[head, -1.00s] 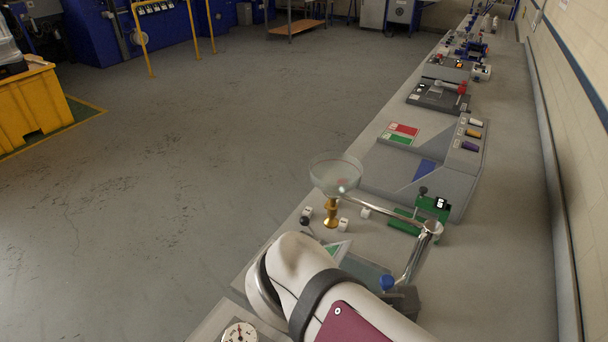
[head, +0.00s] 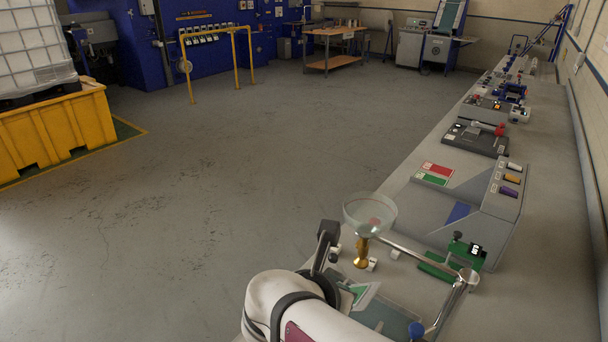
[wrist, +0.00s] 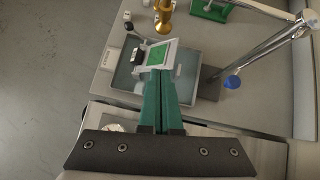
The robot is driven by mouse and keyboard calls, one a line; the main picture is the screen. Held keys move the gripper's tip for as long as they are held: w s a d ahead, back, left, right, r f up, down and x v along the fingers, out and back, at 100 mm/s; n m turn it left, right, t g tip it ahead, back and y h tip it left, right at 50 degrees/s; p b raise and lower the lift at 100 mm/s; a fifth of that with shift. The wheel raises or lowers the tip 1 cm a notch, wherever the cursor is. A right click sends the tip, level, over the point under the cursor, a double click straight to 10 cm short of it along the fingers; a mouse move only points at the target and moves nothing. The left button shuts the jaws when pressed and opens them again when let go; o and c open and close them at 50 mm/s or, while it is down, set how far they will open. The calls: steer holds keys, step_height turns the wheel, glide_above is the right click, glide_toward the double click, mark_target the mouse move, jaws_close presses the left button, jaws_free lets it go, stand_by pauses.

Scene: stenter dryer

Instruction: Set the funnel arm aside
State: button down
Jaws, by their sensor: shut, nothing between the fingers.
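The funnel arm (head: 412,248) is a chrome jointed rod on a stand with a blue knob (head: 416,329). It reaches up to an elbow and then left to a clear glass funnel (head: 369,216) over a brass post (head: 361,252). In the wrist view the chrome rod (wrist: 268,47) runs up from beside the blue knob (wrist: 232,82) at right, and the brass post (wrist: 163,20) shows at the top. My gripper (wrist: 160,72) has its green fingers shut and empty over a grey tray, left of the rod and apart from it. The fingers are hard to make out in the head view.
The grey tray (wrist: 125,77) holds a small panel with a green face. A green clamp (head: 437,268) stands by the rod's elbow. A grey console (head: 455,215) and other devices line the bench beyond. Open floor lies left of the bench.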

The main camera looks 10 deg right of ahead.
steer(key=w+d+f, duration=0.3)
steer(key=w+d, duration=0.1)
steer(key=w, duration=0.2)
steer(key=shift+d+f, duration=0.15)
steer(key=shift+f, duration=0.15)
steer(key=w+d+m+g+h, duration=0.1)
steer(key=w+d+m+g, duration=0.3)
steer(key=d, duration=0.5)
steer(key=w+d+m+g+h, duration=0.2)
steer(key=w+d+m+g, duration=0.1)
steer(key=d+m, duration=0.4)
steer(key=shift+w+d+m+g+h, duration=0.35)
steer(key=shift+w+d, duration=0.2)
steer(key=shift+d, duration=1.2)
